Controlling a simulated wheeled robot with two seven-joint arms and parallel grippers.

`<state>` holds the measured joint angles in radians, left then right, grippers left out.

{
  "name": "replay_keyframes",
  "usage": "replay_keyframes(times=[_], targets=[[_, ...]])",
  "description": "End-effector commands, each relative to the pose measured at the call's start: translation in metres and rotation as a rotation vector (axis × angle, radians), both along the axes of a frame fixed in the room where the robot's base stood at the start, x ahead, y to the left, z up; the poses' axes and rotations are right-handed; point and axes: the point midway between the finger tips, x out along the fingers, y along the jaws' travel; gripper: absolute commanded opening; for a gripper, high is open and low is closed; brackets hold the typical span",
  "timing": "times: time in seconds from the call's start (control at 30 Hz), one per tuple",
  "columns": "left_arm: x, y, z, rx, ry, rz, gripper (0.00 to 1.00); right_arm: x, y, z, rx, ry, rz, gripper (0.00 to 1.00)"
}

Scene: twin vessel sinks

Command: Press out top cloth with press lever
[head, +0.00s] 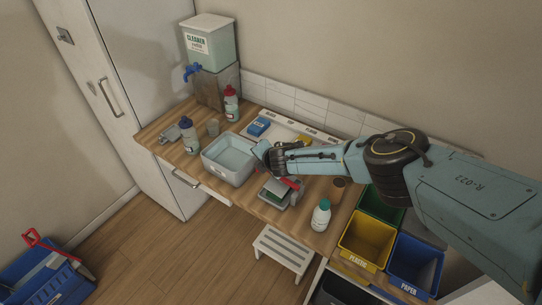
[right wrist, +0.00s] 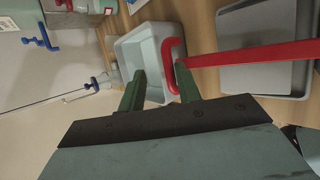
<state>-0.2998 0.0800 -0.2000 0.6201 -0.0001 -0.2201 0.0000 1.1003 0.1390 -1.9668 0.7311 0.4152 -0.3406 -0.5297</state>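The press (head: 277,193) is a small grey device near the front edge of the counter, with a red lever (head: 291,183). In the right wrist view the red lever (right wrist: 250,55) runs in from the right and ends in a red loop handle (right wrist: 167,58). My right gripper (right wrist: 158,75) has its two green fingers apart, with the loop handle at their tips, close to the right finger. I cannot tell whether they touch. In the head view my right gripper (head: 272,158) is above the press and partly hides it. No cloth can be clearly made out. My left gripper is out of view.
A grey basin (head: 230,158) stands left of the press. A white bottle (head: 321,215) and a brown cup (head: 337,190) stand to its right. Spray bottles (head: 188,135) and a cleaner dispenser (head: 209,42) are at the left. Yellow (head: 366,240) and blue bins (head: 415,264) are at the right.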

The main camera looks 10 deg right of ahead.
Motion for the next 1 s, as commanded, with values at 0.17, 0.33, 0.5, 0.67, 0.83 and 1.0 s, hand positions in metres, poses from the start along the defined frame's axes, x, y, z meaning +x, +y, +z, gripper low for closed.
replay_keyframes(times=[0.17, 0.33, 0.5, 0.67, 0.83, 1.0], targets=[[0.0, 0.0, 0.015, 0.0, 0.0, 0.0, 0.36, -0.014, -0.004, 0.016, 0.003, -0.002, 0.0, 0.32], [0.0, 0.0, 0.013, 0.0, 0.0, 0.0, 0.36, -0.025, -0.008, 0.024, 0.001, -0.001, -0.002, 0.32], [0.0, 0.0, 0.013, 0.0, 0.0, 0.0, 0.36, -0.037, -0.012, 0.036, 0.002, -0.002, -0.003, 0.32], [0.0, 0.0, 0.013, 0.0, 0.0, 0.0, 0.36, -0.051, -0.016, 0.049, 0.002, -0.003, -0.003, 0.32], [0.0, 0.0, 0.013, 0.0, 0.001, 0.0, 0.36, -0.066, -0.02, 0.063, 0.002, -0.002, -0.003, 0.32], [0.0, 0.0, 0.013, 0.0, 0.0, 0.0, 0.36, -0.079, -0.024, 0.075, 0.002, -0.003, -0.004, 0.32]])
